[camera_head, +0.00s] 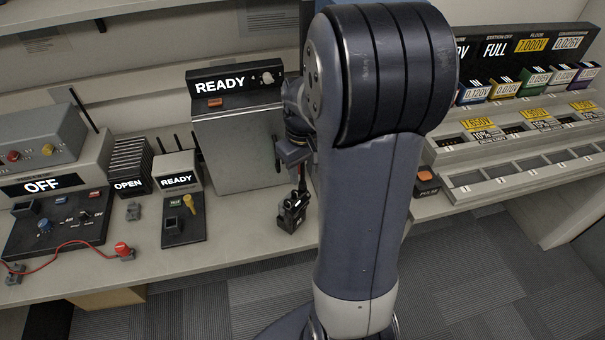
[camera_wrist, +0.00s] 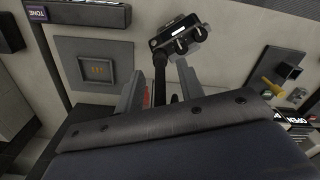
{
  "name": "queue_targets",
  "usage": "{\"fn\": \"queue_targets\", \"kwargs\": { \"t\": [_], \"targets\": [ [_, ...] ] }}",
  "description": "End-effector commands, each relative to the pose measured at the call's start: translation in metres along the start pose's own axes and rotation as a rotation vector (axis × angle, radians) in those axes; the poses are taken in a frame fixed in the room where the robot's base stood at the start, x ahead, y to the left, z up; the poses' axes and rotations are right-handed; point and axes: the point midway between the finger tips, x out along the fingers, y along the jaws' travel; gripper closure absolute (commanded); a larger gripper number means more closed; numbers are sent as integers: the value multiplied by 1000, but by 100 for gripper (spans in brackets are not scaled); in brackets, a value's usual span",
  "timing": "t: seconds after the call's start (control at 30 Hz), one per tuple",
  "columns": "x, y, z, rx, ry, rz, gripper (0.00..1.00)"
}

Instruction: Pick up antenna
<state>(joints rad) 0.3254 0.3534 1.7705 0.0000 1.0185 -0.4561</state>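A small black handheld radio (camera_head: 293,210) stands near the front edge of the counter in the head view, just below my gripper (camera_head: 294,155). It also shows at the top of the wrist view (camera_wrist: 176,36). A black rod, which looks like its antenna (camera_wrist: 160,78), runs from it toward my gripper (camera_wrist: 160,92). The two grey fingers are apart, one on each side of the rod, with a gap visible on both sides. The rod's lower end is hidden behind the gripper body. In the head view my arm hides much of the middle.
A grey READY box (camera_head: 238,135) stands behind the radio. A small READY unit (camera_head: 180,195) with a yellow knob is to its left, beside an OPEN rack (camera_head: 130,165). Battery trays (camera_head: 530,165) are at the right. The counter left of the radio has some free room.

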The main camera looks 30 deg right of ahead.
Motion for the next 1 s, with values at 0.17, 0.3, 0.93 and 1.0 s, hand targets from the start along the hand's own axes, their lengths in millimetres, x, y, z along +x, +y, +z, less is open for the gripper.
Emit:
{"fn": "queue_targets", "kwargs": {
  "t": [0.17, 0.3, 0.93, 1.0],
  "targets": [
    [4, 0, 0, 0, 1, 1, 64],
    [4, 0, 0, 0, 1, 1, 66],
    [4, 0, 0, 0, 1, 1, 100],
    [4, 0, 0, 0, 1, 1, 100]
  ]
}}
